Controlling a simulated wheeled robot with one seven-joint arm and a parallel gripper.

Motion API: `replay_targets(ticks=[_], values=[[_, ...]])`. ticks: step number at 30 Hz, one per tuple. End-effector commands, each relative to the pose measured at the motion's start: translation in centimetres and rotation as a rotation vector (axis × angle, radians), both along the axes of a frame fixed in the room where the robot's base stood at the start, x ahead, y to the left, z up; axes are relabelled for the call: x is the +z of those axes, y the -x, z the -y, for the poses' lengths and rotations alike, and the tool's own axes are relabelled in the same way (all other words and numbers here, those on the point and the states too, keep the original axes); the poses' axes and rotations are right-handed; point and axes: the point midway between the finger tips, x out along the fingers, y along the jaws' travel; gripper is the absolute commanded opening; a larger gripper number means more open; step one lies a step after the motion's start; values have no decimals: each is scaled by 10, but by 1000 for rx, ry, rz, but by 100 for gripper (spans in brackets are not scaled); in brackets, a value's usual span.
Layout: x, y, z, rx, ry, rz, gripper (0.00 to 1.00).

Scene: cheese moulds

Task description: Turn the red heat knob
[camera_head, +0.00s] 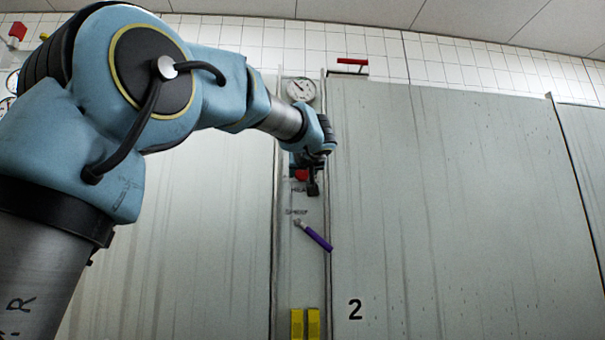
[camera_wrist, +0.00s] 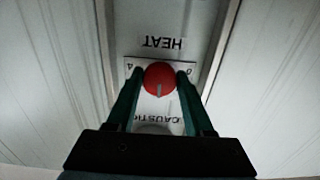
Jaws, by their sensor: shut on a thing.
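The red heat knob (camera_wrist: 159,76) sits on a white dial plate (camera_wrist: 159,64) marked 4 and 0, by the word HEAT. It has a grey pointer line, which points down in the wrist view. My gripper (camera_wrist: 160,88) is shut on the knob, with one dark green finger on each side. In the head view the knob (camera_head: 301,175) shows as a small red patch, partly hidden by my gripper (camera_head: 313,188).
The knob's narrow panel (camera_head: 288,262) stands between two large grey panels. Below the knob is a purple-handled lever (camera_head: 318,239), with yellow blocks (camera_head: 305,323) lower down. A round gauge (camera_head: 301,89) is above. A red-handled part (camera_head: 352,62) tops the right panel.

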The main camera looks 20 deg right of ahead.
Motion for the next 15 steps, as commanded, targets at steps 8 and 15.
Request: replay_targets(ticks=[8,15], values=[[-2,0,0,0,-19,6,0],[-1,0,0,0,-104,33,0]])
